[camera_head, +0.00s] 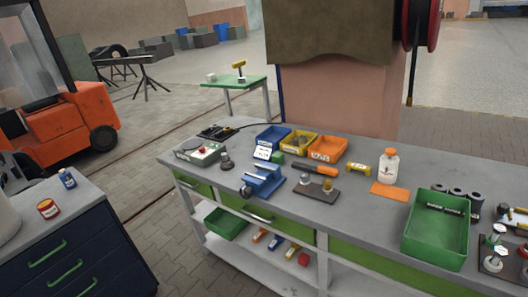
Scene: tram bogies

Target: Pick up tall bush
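I cannot tell for sure which thing is the tall bush. Dark ring-like cylinders (457,192) stand in a row behind the green bin at the right of the workbench. A small brass-coloured cylinder (327,184) stands on a dark plate (318,195) near the middle of the bench, with a darker small piece beside it. A dark stepped piece (227,164) stands near the left end of the bench. My gripper does not show in this view.
The grey workbench (370,220) carries a blue vise (263,183), a green bin (428,252), blue, yellow and orange bins (327,149) and a white bottle (389,166). A dark drawer cabinet (55,265) stands left, an orange forklift (60,130) behind it. Paved floor lies between.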

